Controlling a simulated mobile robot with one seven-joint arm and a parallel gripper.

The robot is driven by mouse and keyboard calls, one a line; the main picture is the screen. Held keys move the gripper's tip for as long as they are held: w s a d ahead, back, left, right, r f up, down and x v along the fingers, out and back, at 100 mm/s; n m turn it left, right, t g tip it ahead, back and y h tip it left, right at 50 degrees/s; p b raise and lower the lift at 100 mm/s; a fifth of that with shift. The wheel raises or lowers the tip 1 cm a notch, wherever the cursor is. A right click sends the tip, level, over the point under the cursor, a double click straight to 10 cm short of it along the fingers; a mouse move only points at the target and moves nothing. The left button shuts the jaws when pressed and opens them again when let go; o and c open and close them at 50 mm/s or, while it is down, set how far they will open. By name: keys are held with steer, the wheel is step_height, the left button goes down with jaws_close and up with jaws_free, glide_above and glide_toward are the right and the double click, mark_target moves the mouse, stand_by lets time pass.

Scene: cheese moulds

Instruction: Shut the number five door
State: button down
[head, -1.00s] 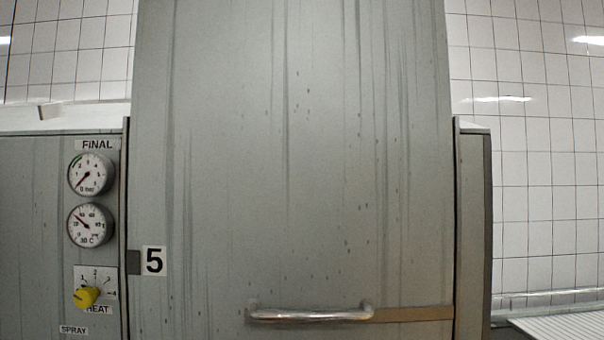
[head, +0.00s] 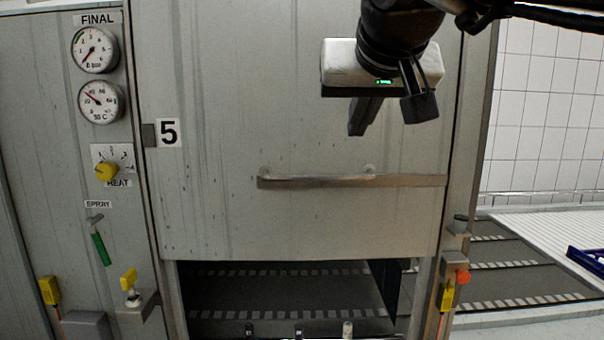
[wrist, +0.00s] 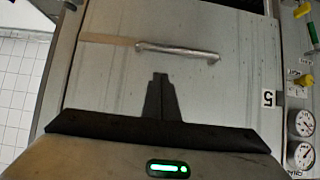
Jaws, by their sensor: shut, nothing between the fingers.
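The number five door (head: 220,220) is a grey, streaked metal panel with a black "5" label (head: 168,132) at its left edge. Its lower edge hangs above a dark opening (head: 280,290), so the door is partly raised. A horizontal bar handle (head: 320,182) crosses its lower part; it also shows in the wrist view (wrist: 178,50). My gripper (head: 388,120) is in front of the door, above and right of the handle's middle. In the wrist view its fingers (wrist: 160,78) are together, empty, pointing towards the handle and apart from it in the picture.
Left of the door is a panel with two gauges (head: 95,50), a yellow heat knob (head: 106,170) and a green spray handle (head: 99,245). Yellow fittings (head: 447,297) and a red knob (head: 463,277) stand by the opening. A conveyor (head: 510,265) lies at right.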

steer(key=x, duration=0.4)
steer(key=f+x, duration=0.1)
steer(key=x, duration=0.3)
steer(key=s+x, duration=0.1)
steer(key=x, duration=0.3)
steer(key=shift+w+f+p, duration=0.3)
steer(key=shift+f, duration=0.1)
